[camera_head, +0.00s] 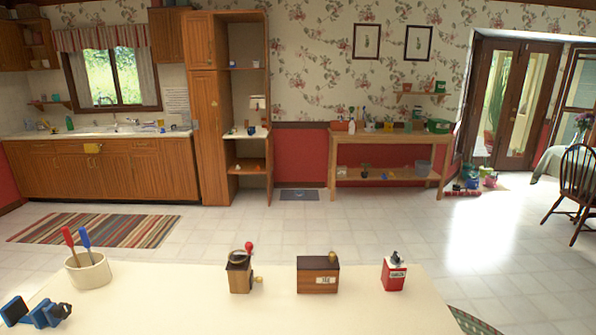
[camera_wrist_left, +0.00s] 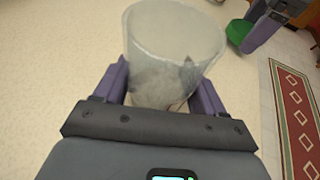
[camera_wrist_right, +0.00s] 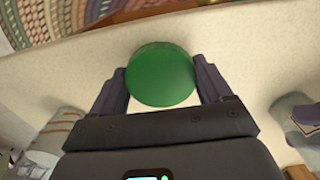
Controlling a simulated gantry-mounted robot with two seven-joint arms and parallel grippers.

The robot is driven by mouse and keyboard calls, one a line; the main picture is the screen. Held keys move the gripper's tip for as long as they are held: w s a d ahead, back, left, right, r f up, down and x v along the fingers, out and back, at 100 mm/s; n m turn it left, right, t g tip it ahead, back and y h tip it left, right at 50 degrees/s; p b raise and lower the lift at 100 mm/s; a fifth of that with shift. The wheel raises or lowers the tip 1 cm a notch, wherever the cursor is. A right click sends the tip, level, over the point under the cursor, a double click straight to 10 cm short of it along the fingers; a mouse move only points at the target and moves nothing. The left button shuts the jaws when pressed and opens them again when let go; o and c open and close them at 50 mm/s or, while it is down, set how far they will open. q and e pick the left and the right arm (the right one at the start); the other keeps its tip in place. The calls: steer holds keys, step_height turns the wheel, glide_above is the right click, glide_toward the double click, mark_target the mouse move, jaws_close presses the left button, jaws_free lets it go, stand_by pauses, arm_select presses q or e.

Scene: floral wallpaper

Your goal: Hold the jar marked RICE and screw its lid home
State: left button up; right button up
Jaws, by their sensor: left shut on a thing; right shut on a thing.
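In the left wrist view a clear, open-topped jar (camera_wrist_left: 172,45) stands between the fingers of my left gripper (camera_wrist_left: 160,84), which is shut on it. Its mouth has no lid on it. No RICE marking shows. In the right wrist view my right gripper (camera_wrist_right: 161,72) is shut on a round green lid (camera_wrist_right: 160,76). The lid also shows in the left wrist view (camera_wrist_left: 239,33), held to the right of the jar and apart from it. Neither gripper, the jar nor the lid shows in the head view.
The pale table (camera_head: 200,305) bears a crock (camera_head: 90,274) with red and blue handles, a coffee grinder (camera_head: 240,275), a labelled wooden box (camera_head: 318,276), a red tin (camera_head: 394,274) and a blue object (camera_head: 38,312). Bare tabletop lies in front of the middle items.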

steer(key=w+a+r+n, duration=0.1)
steer(key=a, duration=0.2)
steer(key=w+a+r, duration=0.1)
steer(key=a+r, duration=0.1)
steer(key=a, duration=0.2)
steer(key=w+a+r+n, duration=0.1)
steer(key=a+r, duration=0.1)
steer(key=a, duration=0.1)
steer(key=shift+w+a+r+n, duration=0.2)
steer(key=shift+w+n, duration=0.1)
steer(key=shift+w, duration=0.1)
steer(key=w+a+r+n, duration=0.3)
steer(key=w+a+r, duration=0.4)
steer(key=a+r, duration=0.3)
steer(key=shift+w+a+r, duration=0.15)
steer(key=shift+w+r, duration=0.05)
steer(key=shift+w, duration=0.2)
steer(key=shift+f, duration=0.1)
steer(key=shift+f, duration=2.15)
steer(key=shift+f, duration=0.7)
stand_by(0.4)
stand_by(0.3)
steer(key=o, duration=0.9)
steer(key=shift+o, duration=0.2)
